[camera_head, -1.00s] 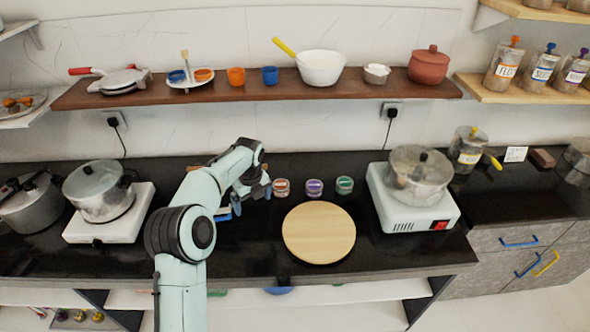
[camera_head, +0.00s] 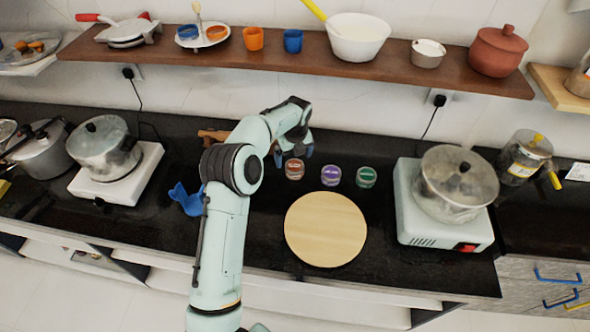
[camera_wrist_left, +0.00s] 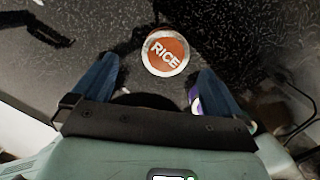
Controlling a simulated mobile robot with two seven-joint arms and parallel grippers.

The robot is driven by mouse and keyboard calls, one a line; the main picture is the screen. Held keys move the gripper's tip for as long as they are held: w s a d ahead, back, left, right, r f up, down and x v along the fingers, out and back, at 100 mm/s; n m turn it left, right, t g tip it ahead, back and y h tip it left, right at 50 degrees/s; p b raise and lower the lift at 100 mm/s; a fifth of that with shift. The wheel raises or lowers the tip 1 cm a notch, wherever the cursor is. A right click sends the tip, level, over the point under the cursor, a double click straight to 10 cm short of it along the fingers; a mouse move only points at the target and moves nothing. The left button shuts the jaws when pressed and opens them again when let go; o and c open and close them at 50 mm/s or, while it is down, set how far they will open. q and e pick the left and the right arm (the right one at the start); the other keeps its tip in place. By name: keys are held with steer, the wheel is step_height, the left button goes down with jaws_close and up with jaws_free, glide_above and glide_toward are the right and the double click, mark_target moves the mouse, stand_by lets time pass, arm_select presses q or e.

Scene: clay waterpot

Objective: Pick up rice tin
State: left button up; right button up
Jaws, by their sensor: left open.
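The rice tin (camera_head: 294,169) is a small round tin with an orange-red lid, standing on the black counter at the left end of a row of three tins. In the left wrist view its lid (camera_wrist_left: 166,52) reads "RICE" and shows ahead of and between the fingertips. My left gripper (camera_head: 293,154) is open and empty, just behind and above the tin in the head view; no contact shows. My right gripper is not in view.
A purple-lidded tin (camera_head: 331,175) and a green-lidded tin (camera_head: 366,177) stand close on the right. A round wooden board (camera_head: 325,229) lies in front. A blue item (camera_head: 187,199) lies left of my arm. A shelf (camera_head: 300,64) runs above.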

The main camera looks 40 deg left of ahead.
mark_target(295, 165)
arm_select(q)
steer(key=f, duration=0.4)
steer(key=w+f, duration=0.1)
steer(key=f, duration=0.1)
steer(key=shift+w+a+f, duration=0.1)
steer(key=shift+a+f, duration=0.1)
steer(key=shift+f, duration=0.2)
steer(key=c, duration=1.3)
